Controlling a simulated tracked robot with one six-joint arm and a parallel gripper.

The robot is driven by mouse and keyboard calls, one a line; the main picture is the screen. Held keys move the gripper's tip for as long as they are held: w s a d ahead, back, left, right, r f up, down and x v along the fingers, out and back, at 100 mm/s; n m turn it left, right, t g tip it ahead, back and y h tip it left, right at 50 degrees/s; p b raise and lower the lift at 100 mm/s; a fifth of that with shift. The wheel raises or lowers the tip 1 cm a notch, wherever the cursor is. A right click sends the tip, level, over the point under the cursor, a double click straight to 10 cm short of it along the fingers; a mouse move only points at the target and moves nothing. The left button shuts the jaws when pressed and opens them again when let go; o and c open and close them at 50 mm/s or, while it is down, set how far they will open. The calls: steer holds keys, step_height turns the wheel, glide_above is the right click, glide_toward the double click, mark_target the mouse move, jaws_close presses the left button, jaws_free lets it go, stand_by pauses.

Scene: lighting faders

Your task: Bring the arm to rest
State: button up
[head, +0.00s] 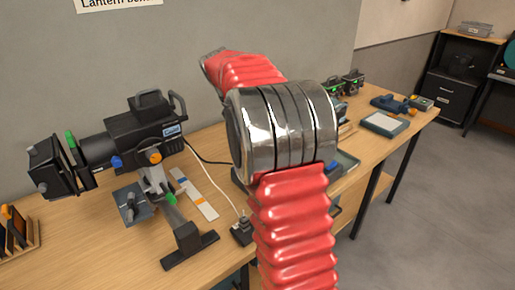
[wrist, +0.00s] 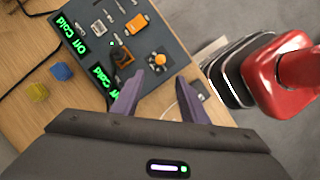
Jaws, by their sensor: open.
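My arm (head: 290,220), red and ribbed with a banded silver joint (head: 285,130), rises through the middle of the head view and bends over the bench. My gripper does not show in the head view. In the wrist view my gripper (wrist: 160,82) is open, with two purple-grey fingers spread apart and nothing seen between them. A red part of my arm shows at the right of the wrist view.
A wooden bench (head: 90,235) carries a black stage lantern (head: 140,132) on a stand at left. Open floor (head: 420,200) lies right of the bench.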

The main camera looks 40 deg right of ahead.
steer(key=shift+m, duration=0.3)
steer(key=s+a+f+m+t+y, duration=0.1)
steer(key=s+a+f+m+t, duration=0.2)
steer(key=a+f+m, duration=0.35)
steer(key=s+a+r+m+t+y, duration=0.1)
steer(key=s+a+r+t, duration=0.1)
steer(key=s+a, duration=0.7)
steer(key=s+a+r+m+t+y, duration=0.1)
steer(key=s+a+r+t, duration=0.2)
steer(key=s+a, duration=0.5)
steer(key=shift+s+a+t, duration=0.3)
steer(key=shift+s+a, duration=0.1)
steer(key=shift+a, duration=1.3)
